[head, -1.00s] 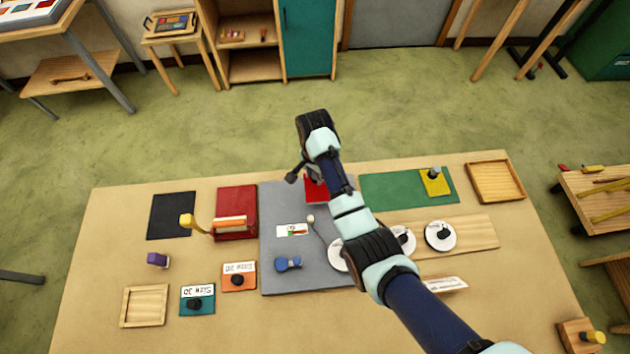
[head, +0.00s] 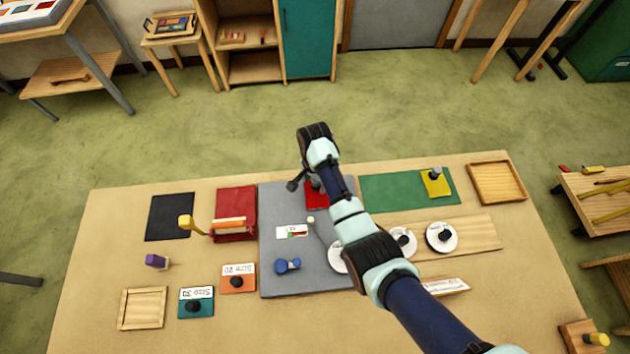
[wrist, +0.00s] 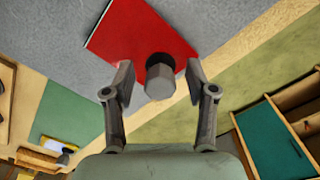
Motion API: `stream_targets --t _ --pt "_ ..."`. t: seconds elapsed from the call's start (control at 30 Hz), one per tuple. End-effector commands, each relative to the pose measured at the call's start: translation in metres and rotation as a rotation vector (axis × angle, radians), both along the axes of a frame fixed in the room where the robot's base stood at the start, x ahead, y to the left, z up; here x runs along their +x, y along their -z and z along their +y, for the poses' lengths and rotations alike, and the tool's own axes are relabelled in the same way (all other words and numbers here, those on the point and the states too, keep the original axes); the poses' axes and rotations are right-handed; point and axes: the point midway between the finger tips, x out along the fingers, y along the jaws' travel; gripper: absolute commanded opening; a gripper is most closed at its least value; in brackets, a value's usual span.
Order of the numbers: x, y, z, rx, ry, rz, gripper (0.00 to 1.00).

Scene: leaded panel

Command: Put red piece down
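The red piece (head: 316,199) lies on the grey mat (head: 282,212), near its far edge. It is a flat red plate with an upright grey knob, and my arm hides part of it in the head view. In the wrist view the red piece (wrist: 135,35) lies flat, with the knob (wrist: 160,78) facing me. My gripper (wrist: 160,72) is open, one finger on each side of the knob, with a gap visible on both sides. In the head view my gripper (head: 306,186) is low over the red piece.
A green mat (head: 395,192) with a yellow piece (head: 435,183) is to the right. A red box (head: 236,203) and a black mat (head: 170,216) are to the left. White discs with dark knobs (head: 441,237) and a blue object (head: 288,265) stand nearer.

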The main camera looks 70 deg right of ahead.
Motion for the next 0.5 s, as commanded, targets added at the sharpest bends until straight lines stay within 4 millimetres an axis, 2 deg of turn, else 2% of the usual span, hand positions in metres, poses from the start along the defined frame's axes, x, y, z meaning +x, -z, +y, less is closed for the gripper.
stream_targets --t 0.13,0.23,0.5 --pt "0.000 -0.002 0.000 0.000 0.000 -0.001 0.56" --pt "0.001 -0.013 -0.001 -0.002 0.000 -0.001 0.56" --pt "0.002 -0.079 -0.002 -0.004 0.000 -0.003 0.56"
